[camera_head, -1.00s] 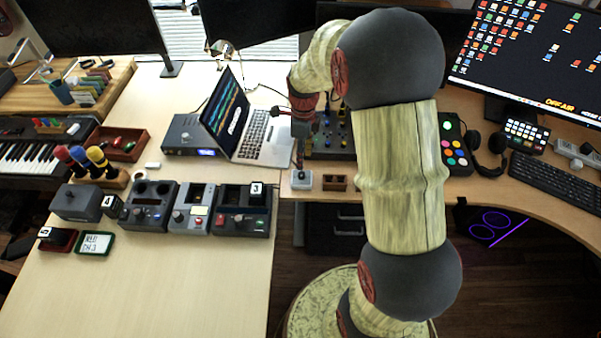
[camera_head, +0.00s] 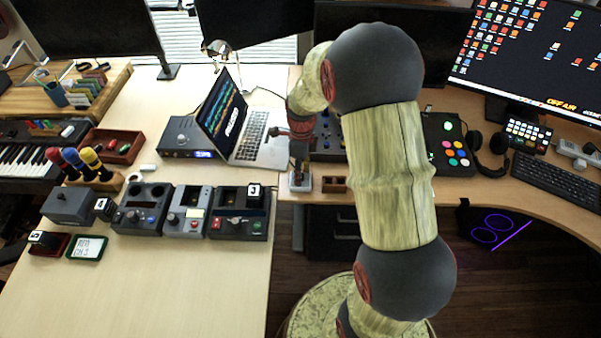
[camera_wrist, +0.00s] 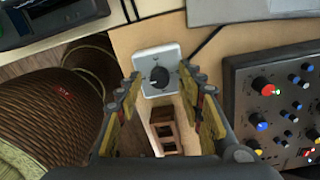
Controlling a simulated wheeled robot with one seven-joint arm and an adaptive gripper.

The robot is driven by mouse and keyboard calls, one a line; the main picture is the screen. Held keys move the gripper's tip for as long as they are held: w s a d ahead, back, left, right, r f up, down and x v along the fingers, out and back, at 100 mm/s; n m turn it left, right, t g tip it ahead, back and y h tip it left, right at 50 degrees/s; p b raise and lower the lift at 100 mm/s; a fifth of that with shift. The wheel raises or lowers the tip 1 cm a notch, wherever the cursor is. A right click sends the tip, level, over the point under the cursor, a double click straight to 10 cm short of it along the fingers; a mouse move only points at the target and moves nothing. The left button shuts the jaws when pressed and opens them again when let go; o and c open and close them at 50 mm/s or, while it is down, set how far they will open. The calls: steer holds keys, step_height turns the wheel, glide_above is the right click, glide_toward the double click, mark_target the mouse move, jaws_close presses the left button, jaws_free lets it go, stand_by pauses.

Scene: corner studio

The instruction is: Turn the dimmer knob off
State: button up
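The dimmer knob (camera_wrist: 160,76) is black and round, with a light pointer mark. It sits on a pale grey-white plate (camera_wrist: 149,58) near the desk edge. The small dimmer box also shows in the head view (camera_head: 300,184), where my gripper (camera_head: 299,168) hangs just above it and hides the knob. In the wrist view, my gripper (camera_wrist: 161,80) is open, with one finger left and one finger right of the knob. Both fingers appear apart from the knob. Nothing is held.
A brown wooden block with openings (camera_wrist: 165,132) stands close to the dimmer. A mixer with coloured knobs (camera_wrist: 275,100) lies to the right. The laptop (camera_head: 240,130) is behind to the left. Several control boxes (camera_head: 190,212) stand on the left desk.

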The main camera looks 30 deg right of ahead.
steer(key=shift+c, duration=1.2)
jaws_close()
steer(key=shift+r+p, duration=0.1)
steer(key=shift+p, duration=0.2)
